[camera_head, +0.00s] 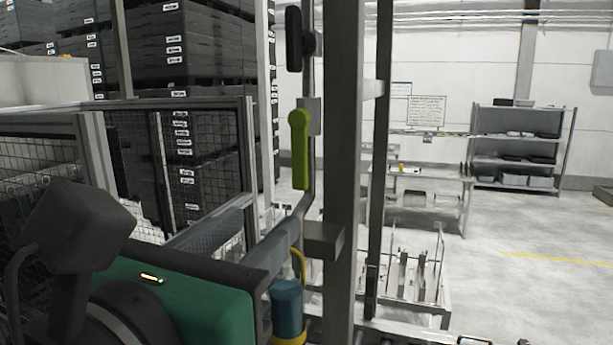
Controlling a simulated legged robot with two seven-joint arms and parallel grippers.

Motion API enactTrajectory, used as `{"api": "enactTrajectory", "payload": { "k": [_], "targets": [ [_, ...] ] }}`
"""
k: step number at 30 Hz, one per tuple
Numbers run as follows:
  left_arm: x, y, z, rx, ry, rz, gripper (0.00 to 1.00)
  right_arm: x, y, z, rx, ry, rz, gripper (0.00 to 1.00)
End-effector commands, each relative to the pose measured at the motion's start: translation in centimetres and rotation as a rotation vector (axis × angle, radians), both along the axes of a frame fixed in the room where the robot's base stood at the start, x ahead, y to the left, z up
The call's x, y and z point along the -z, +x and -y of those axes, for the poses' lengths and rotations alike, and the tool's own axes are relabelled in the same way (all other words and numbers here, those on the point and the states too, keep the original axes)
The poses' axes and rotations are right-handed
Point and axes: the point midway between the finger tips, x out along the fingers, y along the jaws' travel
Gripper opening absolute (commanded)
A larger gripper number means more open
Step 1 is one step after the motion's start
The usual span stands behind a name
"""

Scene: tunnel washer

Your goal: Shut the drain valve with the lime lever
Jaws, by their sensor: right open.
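The lime lever (299,150) is in the head view, left of a thick grey post. It hangs straight down, its rounded pivot end at the top, alongside a thin dark vertical pipe. The drain valve's body behind it is mostly hidden; a small grey block (314,116) shows beside the pivot. My right gripper (498,341) shows only as dark fingertips at the bottom edge, right of centre. It is open, with nothing seen between the tips, low and well to the right of the lever. My left gripper is not in view.
A black handle (294,38) sits above the lever. The grey post (342,170) stands right of it. A green housing (185,300) and a blue cylinder (287,308) are below. Mesh guards (205,165) are left. Open floor (545,270) lies right.

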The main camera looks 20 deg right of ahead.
Motion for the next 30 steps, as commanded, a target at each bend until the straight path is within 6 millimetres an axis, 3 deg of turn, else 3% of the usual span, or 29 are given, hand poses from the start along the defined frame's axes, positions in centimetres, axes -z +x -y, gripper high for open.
{"api": "enactTrajectory", "payload": {
  "k": [1,5,18,21,25,30],
  "targets": [
    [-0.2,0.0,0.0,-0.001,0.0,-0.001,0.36,-0.9,-0.4,-0.1,0.005,-0.013,0.006,0.42],
    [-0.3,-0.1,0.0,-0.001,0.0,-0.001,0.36,-1.2,0.4,0.5,0.016,-0.026,0.009,0.42],
    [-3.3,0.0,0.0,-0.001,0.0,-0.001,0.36,-1.3,9.6,8.7,0.021,-0.013,0.004,0.42],
    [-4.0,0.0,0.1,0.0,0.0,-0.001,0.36,-1.2,11.4,9.9,0.019,-0.013,0.006,0.42],
    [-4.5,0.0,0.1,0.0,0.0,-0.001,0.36,-1.0,13.0,10.3,0.018,-0.016,0.006,0.42],
    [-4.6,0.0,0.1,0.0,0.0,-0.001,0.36,-0.9,13.6,10.2,0.017,-0.018,0.007,0.42]
  ]
}}
